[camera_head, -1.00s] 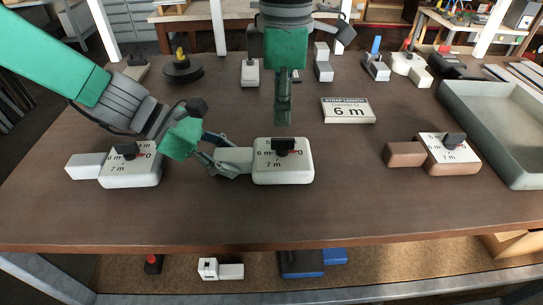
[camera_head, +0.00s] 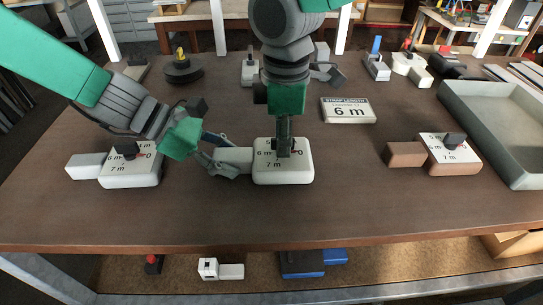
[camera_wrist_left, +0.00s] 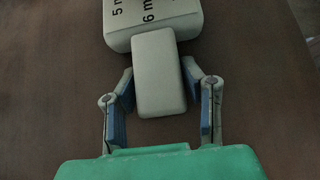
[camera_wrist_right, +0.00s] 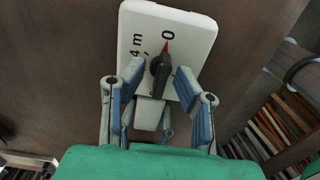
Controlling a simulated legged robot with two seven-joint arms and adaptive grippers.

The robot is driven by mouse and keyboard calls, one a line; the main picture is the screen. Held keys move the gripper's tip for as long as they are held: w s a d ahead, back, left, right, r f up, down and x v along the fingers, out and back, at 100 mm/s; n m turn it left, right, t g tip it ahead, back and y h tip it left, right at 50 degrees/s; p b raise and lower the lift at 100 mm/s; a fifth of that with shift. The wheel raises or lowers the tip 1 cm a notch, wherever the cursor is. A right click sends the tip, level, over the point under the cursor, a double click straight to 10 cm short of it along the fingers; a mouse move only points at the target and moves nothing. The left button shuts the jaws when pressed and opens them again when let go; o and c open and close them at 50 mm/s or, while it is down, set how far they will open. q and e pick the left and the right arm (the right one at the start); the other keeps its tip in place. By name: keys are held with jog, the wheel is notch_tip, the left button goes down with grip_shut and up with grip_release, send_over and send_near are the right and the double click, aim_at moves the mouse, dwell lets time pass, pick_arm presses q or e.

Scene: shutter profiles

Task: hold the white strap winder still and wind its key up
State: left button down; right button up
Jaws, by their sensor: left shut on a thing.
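The white strap winder (camera_head: 284,175) stands at the table's middle, its dial marked with metre figures. Its handle block (camera_head: 238,156) points left, and my left gripper (camera_head: 228,160) is shut on it. The handle also lies between the blue-padded fingers in the left wrist view (camera_wrist_left: 158,85). My right gripper (camera_head: 283,148) points down over the dial, fingers open. In the right wrist view the black key (camera_wrist_right: 160,75) sits between the spread fingers, with a gap visible at each side. Its red pointer tip is by the 0. In the head view the right fingers partly hide the key.
A second white winder (camera_head: 125,172) stands at left under my left arm, and a brown one (camera_head: 455,158) at right. A sign (camera_head: 348,110) reads "STRAP LENGTH 6 m". A grey tray (camera_head: 490,120) is at the right edge. The table's front is clear.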

grip_shut()
jog(key=n, duration=0.6)
jog(key=n, duration=0.6)
jog(key=shift+r, duration=0.1)
grip_release()
